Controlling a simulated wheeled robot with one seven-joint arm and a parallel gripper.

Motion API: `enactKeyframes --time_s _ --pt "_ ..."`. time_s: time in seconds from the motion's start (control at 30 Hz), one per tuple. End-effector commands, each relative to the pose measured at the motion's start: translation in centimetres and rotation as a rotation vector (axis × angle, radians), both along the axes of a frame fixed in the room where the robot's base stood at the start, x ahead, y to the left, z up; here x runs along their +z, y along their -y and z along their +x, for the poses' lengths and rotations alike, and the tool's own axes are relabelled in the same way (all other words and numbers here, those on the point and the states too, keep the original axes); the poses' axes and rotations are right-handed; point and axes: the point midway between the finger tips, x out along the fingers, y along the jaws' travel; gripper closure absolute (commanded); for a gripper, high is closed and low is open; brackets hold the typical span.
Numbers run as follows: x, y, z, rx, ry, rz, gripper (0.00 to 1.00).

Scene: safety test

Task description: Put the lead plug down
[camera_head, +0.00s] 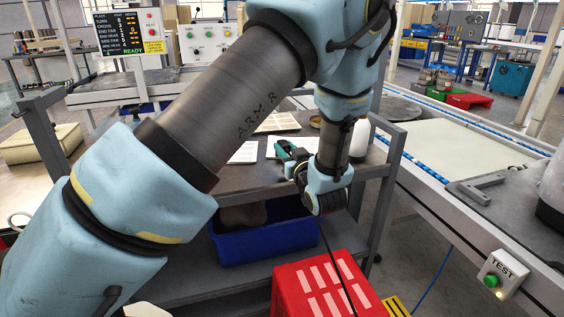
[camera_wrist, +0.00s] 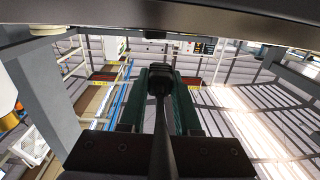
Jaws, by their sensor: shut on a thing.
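The lead plug (camera_wrist: 160,82) is black and sits between the green fingers of my gripper (camera_wrist: 161,78) in the wrist view. Its black lead runs back from it toward the camera. In the head view my gripper (camera_head: 287,151) is low over the grey bench (camera_head: 232,186), its green finger pointing left. The plug is not clear to see in the head view, and I cannot tell whether it touches anything. A thin black cable (camera_head: 336,260) hangs below my wrist, past the bench edge.
White sheets (camera_head: 243,153) lie on the bench near my gripper. A blue bin (camera_head: 266,238) is on the shelf below. A red slotted box (camera_head: 325,285) stands in front. A conveyor (camera_head: 455,140) and a TEST button box (camera_head: 502,274) are to the right.

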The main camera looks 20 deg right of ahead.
Motion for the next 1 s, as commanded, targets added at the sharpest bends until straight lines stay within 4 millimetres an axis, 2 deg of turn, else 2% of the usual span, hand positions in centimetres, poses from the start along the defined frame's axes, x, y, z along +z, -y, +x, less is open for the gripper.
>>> enactKeyframes --time_s 0.33,0.77,0.8,1.0 --pt "-4.2 0.0 0.0 0.001 0.001 0.001 1.0" --pt "-5.1 0.0 0.0 0.001 0.001 -0.002 1.0" --pt "-5.1 0.0 0.0 0.001 0.001 -0.002 0.68" --pt "-5.0 0.0 0.0 0.0 0.001 -0.002 0.45"
